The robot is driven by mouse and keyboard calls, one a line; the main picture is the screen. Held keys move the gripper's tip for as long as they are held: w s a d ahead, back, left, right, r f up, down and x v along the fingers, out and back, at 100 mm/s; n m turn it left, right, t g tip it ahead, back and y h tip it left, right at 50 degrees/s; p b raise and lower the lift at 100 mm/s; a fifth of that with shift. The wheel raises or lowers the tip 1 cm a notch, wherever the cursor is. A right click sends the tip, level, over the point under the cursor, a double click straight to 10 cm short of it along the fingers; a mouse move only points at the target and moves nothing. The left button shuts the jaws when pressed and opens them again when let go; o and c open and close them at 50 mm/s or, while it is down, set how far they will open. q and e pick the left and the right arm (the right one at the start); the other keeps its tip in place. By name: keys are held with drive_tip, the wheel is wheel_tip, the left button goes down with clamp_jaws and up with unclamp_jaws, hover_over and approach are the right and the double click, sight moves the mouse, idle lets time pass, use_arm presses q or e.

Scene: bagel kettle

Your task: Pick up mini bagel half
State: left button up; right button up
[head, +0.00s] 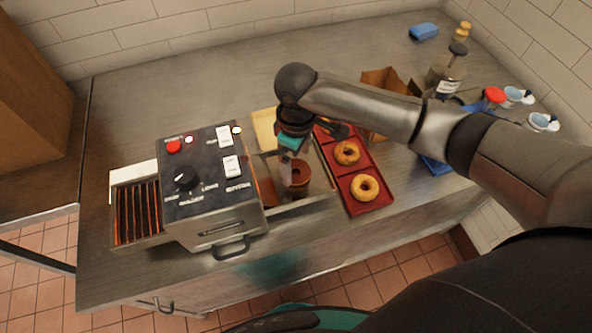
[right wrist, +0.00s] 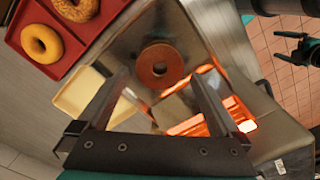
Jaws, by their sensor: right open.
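A browned mini bagel half (head: 298,174) lies cut side up on the metal tray (head: 318,187) at the right side of the toaster. In the right wrist view, the bagel half (right wrist: 158,66) shows between and beyond my fingertips. My right gripper (head: 291,158) is open and empty, above the tray and close to the bagel half; its fingers also frame the right wrist view (right wrist: 160,76). I cannot tell whether they touch it. A small dark gripper (right wrist: 300,48), seemingly my left one, shows at the right edge of the right wrist view; its opening is unclear.
The toaster (head: 208,190) has glowing slots beside the tray. A red tray (head: 345,172) with two whole bagels (head: 365,187) stands to the right. A pale board (head: 264,125) lies behind. Jars and a cardboard box (head: 385,80) stand further right. The back left counter is clear.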

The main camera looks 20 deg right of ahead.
drive_tip(key=shift+f, duration=1.4)
drive_tip(key=c, duration=1.1)
drive_tip(key=shift+o, duration=0.2)
drive_tip(key=shift+r, duration=0.15)
wheel_tip(320, 180, up, 20)
drive_tip(key=p, duration=0.1)
drive_tip(key=shift+p, duration=0.3)
